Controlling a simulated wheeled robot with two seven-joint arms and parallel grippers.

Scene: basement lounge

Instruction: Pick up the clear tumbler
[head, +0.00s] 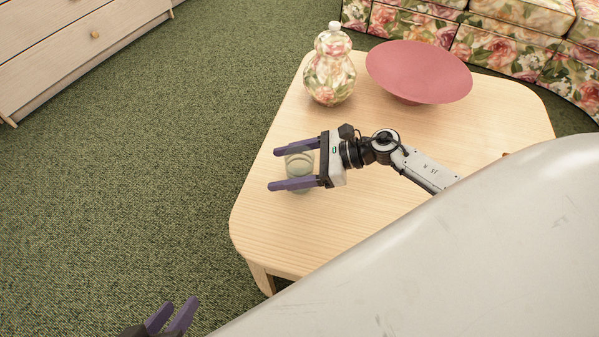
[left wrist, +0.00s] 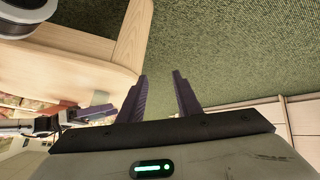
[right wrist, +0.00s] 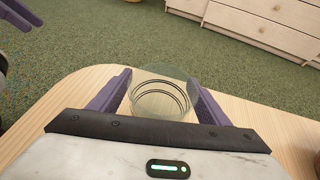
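The clear tumbler (head: 299,163) is on or just above the left part of the wooden table. My right gripper (head: 292,166) reaches in from the right, with one purple finger on each side of the tumbler. In the right wrist view the tumbler (right wrist: 160,97) fills most of the gap between the widely spaced fingers. I cannot tell whether they press on the glass or whether its base touches the table. My left gripper (head: 182,315) is low at the left, off the table over the carpet. In the left wrist view its fingers (left wrist: 160,92) are apart with nothing between them.
The pale wooden table (head: 275,235) also holds a floral jar (head: 330,75) and a wide pink bowl (head: 418,72) towards the back. A flowered sofa (head: 495,45) stands behind, and a drawer unit (head: 75,45) is at upper left. Open green carpet lies left of the table.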

